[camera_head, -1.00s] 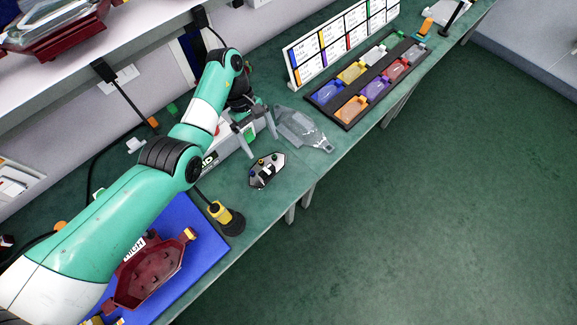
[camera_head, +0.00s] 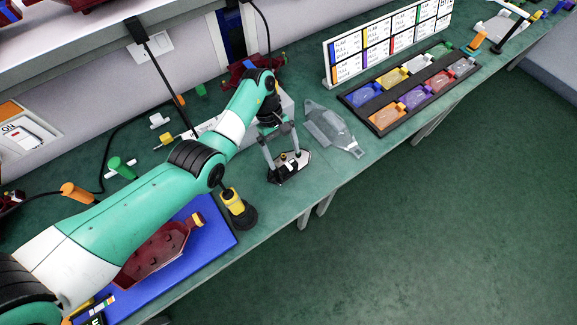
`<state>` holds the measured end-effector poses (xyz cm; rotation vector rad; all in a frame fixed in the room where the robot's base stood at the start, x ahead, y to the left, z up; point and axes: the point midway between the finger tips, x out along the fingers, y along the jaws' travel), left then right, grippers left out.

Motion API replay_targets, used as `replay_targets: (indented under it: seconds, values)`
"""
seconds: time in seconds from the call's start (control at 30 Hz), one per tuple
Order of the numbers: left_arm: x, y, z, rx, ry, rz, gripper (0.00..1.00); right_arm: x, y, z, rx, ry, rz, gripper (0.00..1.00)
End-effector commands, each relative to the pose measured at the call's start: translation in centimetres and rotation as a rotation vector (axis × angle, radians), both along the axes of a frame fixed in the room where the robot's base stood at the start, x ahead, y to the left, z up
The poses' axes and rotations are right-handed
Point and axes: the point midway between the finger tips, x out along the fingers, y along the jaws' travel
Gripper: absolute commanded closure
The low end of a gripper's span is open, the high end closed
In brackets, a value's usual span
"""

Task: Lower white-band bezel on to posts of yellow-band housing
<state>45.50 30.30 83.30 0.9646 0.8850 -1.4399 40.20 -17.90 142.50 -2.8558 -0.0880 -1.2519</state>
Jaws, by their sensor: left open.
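A dark red housing (camera_head: 158,252) with a yellow-orange piece at its upper right corner lies on a blue mat (camera_head: 215,240) at lower left. My left arm partly covers it. A small dark plate (camera_head: 290,175) with a light rim, a white part in its middle and small knobs lies on the green bench. It may be the bezel; I cannot make out a clear band on it. My left gripper (camera_head: 284,163) points down over this plate, open, with its fingers apart around its middle part. I cannot tell whether they touch it. My right gripper is out of view.
A clear lens (camera_head: 335,128) lies right of the gripper. A black tray (camera_head: 378,128) of coloured lenses and a label board (camera_head: 392,42) stand further right. A yellow-and-black tool (camera_head: 236,207) stands by the mat. Another red part (camera_head: 243,72) is at the back.

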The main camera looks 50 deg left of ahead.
Motion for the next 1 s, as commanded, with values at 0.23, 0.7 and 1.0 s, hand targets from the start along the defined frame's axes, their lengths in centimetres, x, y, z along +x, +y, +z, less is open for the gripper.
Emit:
replay_targets:
  seconds: [0.23, 0.7, 1.0]
  values:
    - [-0.1, -1.5, -4.2, -0.001, 0.002, -0.002, 0.0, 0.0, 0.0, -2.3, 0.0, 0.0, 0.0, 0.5]
    - [-0.1, -1.6, -4.3, 0.0, 0.001, 0.0, 0.4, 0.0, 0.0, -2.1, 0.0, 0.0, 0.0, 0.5]
    - [-0.1, -1.6, -4.3, 0.0, 0.001, 0.0, 0.84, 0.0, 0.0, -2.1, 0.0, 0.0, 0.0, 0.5]
